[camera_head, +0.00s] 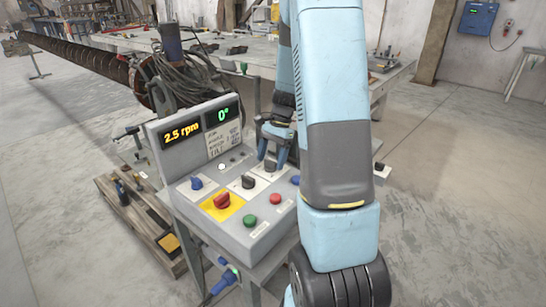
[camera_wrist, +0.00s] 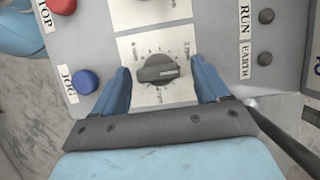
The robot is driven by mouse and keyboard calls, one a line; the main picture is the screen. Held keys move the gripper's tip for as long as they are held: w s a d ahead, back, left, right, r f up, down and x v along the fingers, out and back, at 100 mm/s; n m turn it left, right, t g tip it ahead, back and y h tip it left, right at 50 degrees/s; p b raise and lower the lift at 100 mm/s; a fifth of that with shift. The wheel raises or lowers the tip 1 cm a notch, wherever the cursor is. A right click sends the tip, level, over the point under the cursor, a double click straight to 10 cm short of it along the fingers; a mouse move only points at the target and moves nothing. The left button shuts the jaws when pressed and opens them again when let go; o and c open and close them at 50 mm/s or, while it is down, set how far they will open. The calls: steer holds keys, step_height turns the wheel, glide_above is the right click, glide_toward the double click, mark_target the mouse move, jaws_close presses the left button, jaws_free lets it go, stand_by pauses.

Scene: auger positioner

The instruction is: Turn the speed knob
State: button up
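A dark grey knob (camera_wrist: 157,71) with a pointer line sits on a white dial plate with a printed scale, in the middle of the wrist view. I cannot read a speed label on it. In the head view the knob (camera_head: 270,165) is at the back right of the control panel (camera_head: 247,238), just under my gripper (camera_head: 273,153). In the wrist view the blue fingers of my gripper (camera_wrist: 161,72) stand left and right of the knob, with a visible gap on each side. The gripper is open and holds nothing. The panel's displays read 2.5 rpm (camera_head: 182,133) and 0° (camera_head: 222,115).
Near the knob are a blue JOG button (camera_wrist: 85,82), a red STOP button (camera_wrist: 62,5) and RUN and EARTH lamps (camera_wrist: 266,37). A second black knob (camera_head: 248,182) and a red knob (camera_head: 221,201) on yellow are on the panel. Cables (camera_head: 180,78) hang behind.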

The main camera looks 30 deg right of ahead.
steer(key=c, duration=1)
steer(key=shift+o, duration=0.2)
steer(key=n, duration=0.1)
steer(key=n+g, duration=0.1)
steer(key=n, duration=0.1)
steer(key=n+h, duration=0.1)
steer(key=n, duration=0.1)
steer(key=shift+w+a+r+g, duration=0.1)
steer(key=shift+w+g, duration=0.15)
steer(key=shift+g, duration=0.05)
steer(key=o, duration=1)
steer(key=shift+o, duration=0.2)
steer(key=shift+s, duration=0.1)
steer(key=v, duration=1.3)
steer(key=shift+r, duration=0.25)
